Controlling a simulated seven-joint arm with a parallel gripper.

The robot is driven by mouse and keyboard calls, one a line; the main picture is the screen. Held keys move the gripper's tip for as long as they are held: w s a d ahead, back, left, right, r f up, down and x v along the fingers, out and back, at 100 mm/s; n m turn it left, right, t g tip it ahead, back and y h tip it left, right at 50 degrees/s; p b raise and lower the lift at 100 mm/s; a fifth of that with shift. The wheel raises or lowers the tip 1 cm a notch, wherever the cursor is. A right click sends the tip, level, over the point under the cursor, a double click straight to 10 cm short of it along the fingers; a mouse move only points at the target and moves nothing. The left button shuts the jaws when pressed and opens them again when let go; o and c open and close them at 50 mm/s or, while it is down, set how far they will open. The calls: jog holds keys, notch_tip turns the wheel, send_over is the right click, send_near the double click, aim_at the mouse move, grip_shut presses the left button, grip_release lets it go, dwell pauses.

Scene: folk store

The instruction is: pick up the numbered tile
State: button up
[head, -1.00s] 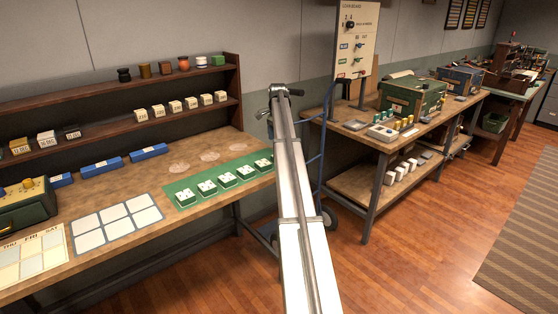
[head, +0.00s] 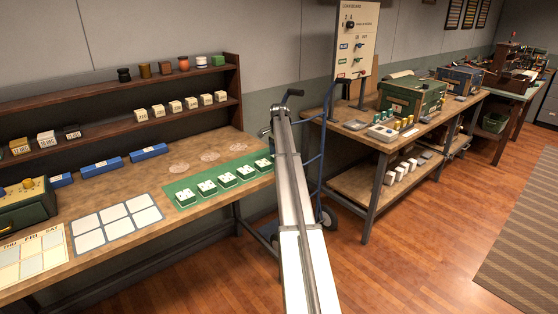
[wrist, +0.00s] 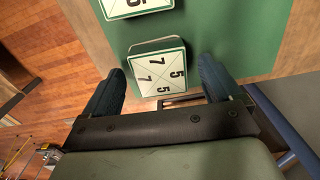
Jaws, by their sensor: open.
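Several white-topped, green-sided numbered tiles (head: 226,180) sit in a row on a green mat (head: 184,186) at the right end of the workbench. The rightmost tile (head: 263,164) is beside my arm in the head view. In the wrist view, a tile (wrist: 158,68) marked with 7s and 5s lies between and just ahead of my gripper's fingers (wrist: 162,80). My gripper is open, with one finger to each side of this tile and nothing held. Another tile (wrist: 130,5) is beyond it, cut off by the frame edge. My gripper is not clearly visible in the head view.
A card with six blank panels (head: 116,222) lies left of the green mat. A wooden shelf (head: 130,133) with small blocks stands behind. A blue hand truck (head: 323,165) stands between this bench and a second bench (head: 372,143).

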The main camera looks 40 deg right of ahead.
jog(key=c, duration=1.2)
jog(key=shift+c, duration=0.2)
jog(key=shift+r, duration=0.15)
